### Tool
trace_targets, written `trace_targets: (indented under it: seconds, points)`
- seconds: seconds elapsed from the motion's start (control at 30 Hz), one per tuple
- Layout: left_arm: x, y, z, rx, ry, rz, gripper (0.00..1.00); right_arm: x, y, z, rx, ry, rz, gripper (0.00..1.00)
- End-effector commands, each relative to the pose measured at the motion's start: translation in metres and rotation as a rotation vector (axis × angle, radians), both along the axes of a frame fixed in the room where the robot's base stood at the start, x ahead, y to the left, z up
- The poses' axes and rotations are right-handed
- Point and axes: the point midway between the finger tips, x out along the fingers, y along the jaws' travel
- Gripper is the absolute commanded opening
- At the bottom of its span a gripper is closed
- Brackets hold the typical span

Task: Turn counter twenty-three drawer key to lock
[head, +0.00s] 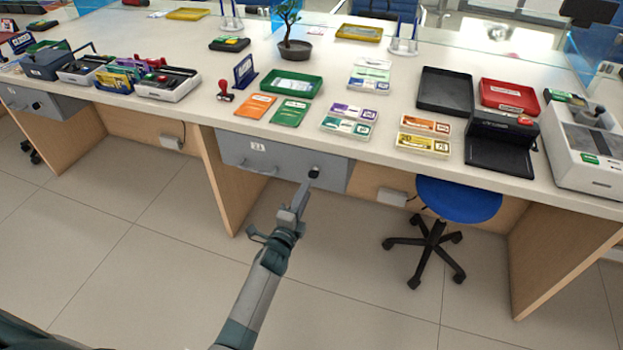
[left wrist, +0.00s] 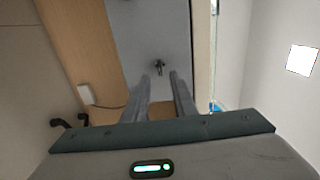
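The grey drawer (head: 278,166) with a small white label and a bar handle (head: 250,168) sits closed under the counter. A dark key in its lock (head: 314,172) shows at the drawer front's right end. In the left wrist view the key (left wrist: 158,65) stands out from the grey drawer front (left wrist: 150,35). My left gripper (head: 303,188) is just in front of and below the key. In the left wrist view its two fingers (left wrist: 161,82) are apart and empty, with the key ahead between them. The key's exact turn is too small to tell. My right gripper is out of view.
The white counter (head: 225,120) overhangs the drawer and carries trays, cards and a plant. Another grey drawer (head: 45,103) is at the left. A blue stool (head: 458,200) stands to the right. The floor in front is clear.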

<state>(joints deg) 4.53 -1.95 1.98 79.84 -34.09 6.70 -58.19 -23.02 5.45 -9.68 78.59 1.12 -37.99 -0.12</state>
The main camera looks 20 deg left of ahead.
Motion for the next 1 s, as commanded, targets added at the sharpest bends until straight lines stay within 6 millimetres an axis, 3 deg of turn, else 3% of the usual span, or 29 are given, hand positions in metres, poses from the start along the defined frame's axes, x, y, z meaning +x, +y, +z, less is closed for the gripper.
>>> trace_targets:
  seconds: [0.2,0.4,0.9,1.0]
  points:
    - [0.037,-0.002,0.001,-0.002,-0.001,-0.001,0.25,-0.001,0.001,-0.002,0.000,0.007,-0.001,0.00]
    - [0.059,-0.002,0.000,-0.001,0.000,0.000,0.25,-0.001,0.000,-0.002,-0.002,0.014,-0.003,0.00]
    - [0.069,-0.003,0.000,-0.001,0.000,0.000,0.25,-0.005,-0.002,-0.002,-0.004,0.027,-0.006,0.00]
    - [0.069,-0.003,0.000,-0.001,0.000,0.000,0.01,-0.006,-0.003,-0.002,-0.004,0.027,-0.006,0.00]
